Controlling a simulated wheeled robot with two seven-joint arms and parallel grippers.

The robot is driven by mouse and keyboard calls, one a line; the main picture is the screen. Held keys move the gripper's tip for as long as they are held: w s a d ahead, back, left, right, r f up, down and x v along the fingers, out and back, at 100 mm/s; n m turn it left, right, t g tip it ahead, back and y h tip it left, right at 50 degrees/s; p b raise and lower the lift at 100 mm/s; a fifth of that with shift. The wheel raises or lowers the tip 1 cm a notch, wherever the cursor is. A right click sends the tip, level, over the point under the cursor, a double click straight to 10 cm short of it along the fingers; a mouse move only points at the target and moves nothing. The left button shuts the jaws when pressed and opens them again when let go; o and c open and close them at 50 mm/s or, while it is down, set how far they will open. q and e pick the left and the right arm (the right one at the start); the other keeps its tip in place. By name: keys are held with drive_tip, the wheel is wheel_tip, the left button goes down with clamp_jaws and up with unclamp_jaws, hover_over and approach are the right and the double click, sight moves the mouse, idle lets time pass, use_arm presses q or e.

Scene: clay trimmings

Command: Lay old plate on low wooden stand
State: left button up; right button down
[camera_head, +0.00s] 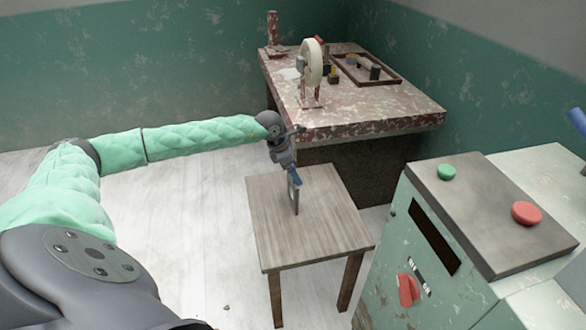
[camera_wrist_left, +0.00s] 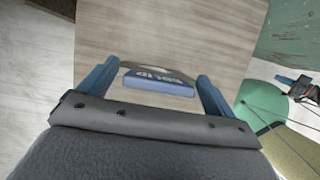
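The low wooden stand (camera_head: 305,222) is a small square table with a pale grained top, in the middle of the head view. Its bare top also fills the back of the left wrist view (camera_wrist_left: 180,30). My left gripper (camera_head: 293,180) is above the stand, pointing down. Its blue fingers hold the old plate (camera_head: 296,200), which looks thin, upright and nearly edge-on over the stand's top. Whether its lower edge touches the wood is unclear. In the left wrist view the plate (camera_wrist_left: 158,72) lies between the fingers, with a blue lettered band. A blue fingertip of my right gripper (camera_head: 577,120) shows at the right edge.
A speckled red table (camera_head: 410,108) behind the stand bears a pale wheel (camera_head: 312,62) and a shallow tray (camera_head: 392,77). A green machine (camera_head: 395,235) with green and red buttons stands close at the right.

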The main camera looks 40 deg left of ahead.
drive_tip(key=shift+w+r, duration=0.1)
drive_tip(key=shift+r, duration=0.1)
use_arm(q)
drive_tip(key=shift+r, duration=0.15)
drive_tip(key=b+v, duration=0.1)
drive_tip(key=v, duration=1)
drive_tip(key=shift+r, duration=0.35)
use_arm(e)
drive_tip(key=shift+t, duration=0.3)
drive_tip(key=f, duration=0.4)
drive_tip(key=shift+s+d, duration=0.1)
drive_tip(key=shift+s, duration=0.25)
use_arm(q)
drive_tip(key=shift+s+a, duration=0.1)
use_arm(e)
drive_tip(key=shift+w, duration=0.15)
